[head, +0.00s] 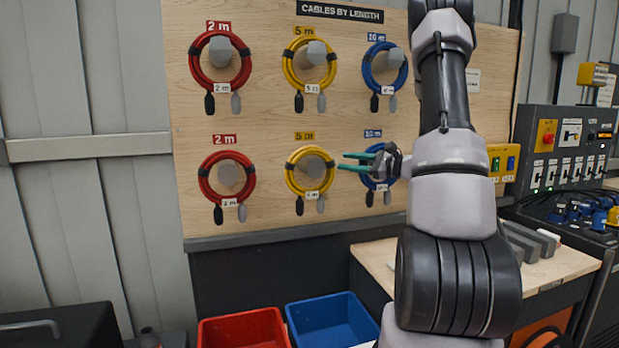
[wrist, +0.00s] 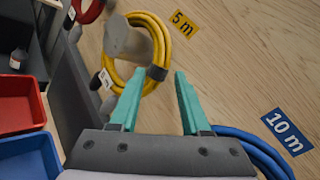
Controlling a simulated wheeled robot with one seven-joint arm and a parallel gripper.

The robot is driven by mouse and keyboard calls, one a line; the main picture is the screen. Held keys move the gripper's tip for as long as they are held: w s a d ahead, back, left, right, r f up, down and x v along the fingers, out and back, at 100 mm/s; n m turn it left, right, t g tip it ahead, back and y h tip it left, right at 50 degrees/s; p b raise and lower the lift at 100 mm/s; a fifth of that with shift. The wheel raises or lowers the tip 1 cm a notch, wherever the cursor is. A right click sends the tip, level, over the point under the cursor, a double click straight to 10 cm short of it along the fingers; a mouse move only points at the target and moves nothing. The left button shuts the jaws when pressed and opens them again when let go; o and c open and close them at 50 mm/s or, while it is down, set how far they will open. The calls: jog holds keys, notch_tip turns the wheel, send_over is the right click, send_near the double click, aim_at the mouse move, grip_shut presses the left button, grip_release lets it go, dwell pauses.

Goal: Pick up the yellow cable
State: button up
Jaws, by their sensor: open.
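Two yellow cables hang coiled on grey pegs in the middle column of the wooden board, an upper one (head: 288,70) and a lower one (head: 289,177). My gripper (head: 343,161) is open, its green fingers pointing left at the right side of the lower coil. In the wrist view the yellow coil (wrist: 164,40) hangs around its peg just ahead of my gripper (wrist: 160,72). A dark band (wrist: 157,73) on the coil shows between the fingertips. I cannot tell whether the fingers touch it.
Red cables (head: 193,68) hang on the left and blue cables (head: 367,72) on the right; the lower blue one (wrist: 262,150) is close beside my gripper. A red bin (head: 243,318) and a blue bin (head: 330,305) stand below. A bench (head: 560,268) is at right.

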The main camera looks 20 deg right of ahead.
aim_at(332, 160)
jog(key=x, duration=0.5)
jog(key=shift+a, duration=0.15)
grip_shut()
dwell(1.3)
